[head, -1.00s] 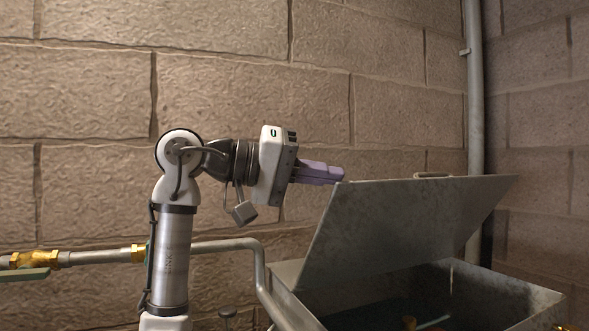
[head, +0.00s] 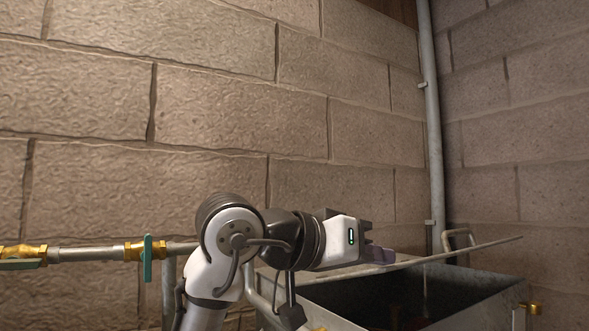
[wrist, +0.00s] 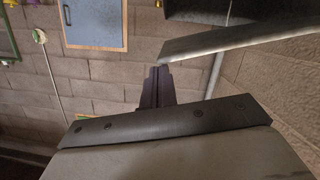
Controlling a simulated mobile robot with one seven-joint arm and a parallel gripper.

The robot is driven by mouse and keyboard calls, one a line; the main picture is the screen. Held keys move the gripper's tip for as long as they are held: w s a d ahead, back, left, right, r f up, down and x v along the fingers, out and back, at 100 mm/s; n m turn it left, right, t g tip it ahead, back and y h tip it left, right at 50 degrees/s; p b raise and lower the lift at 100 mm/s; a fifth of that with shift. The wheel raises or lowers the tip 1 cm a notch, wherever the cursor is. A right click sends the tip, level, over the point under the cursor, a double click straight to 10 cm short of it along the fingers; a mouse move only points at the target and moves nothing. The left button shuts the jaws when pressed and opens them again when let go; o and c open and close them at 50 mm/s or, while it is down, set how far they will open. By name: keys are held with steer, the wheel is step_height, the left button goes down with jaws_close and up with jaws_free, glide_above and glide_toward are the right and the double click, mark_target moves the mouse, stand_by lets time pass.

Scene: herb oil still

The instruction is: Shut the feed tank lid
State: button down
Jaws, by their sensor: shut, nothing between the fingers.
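The feed tank (head: 500,291) is a grey metal box at the lower right of the head view, its dark inside partly visible. Its lid (head: 480,246) shows nearly edge-on as a thin slanted strip above the tank, its right end raised clear of the rim. A loop handle (head: 458,238) stands on the lid. My gripper (head: 390,257) is shut and empty, its purple fingers at the lid's strip. In the wrist view the shut fingers (wrist: 157,72) end close to a grey slanted edge, likely the lid (wrist: 240,38). I cannot tell whether they touch.
A pipe with brass fittings and a teal valve handle (head: 147,260) runs along the wall at the left. A vertical grey pipe (head: 432,130) stands in the corner behind the tank. A brass fitting (head: 530,308) sits at the tank's right. Block walls close off the back.

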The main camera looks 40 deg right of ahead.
step_height(320, 180, down, 10)
steer(key=s+m+t+b, duration=0.1)
steer(key=s+m+b, duration=0.1)
steer(key=m+b, duration=0.1)
steer(key=shift+b, duration=0.85)
steer(key=shift+s, duration=0.1)
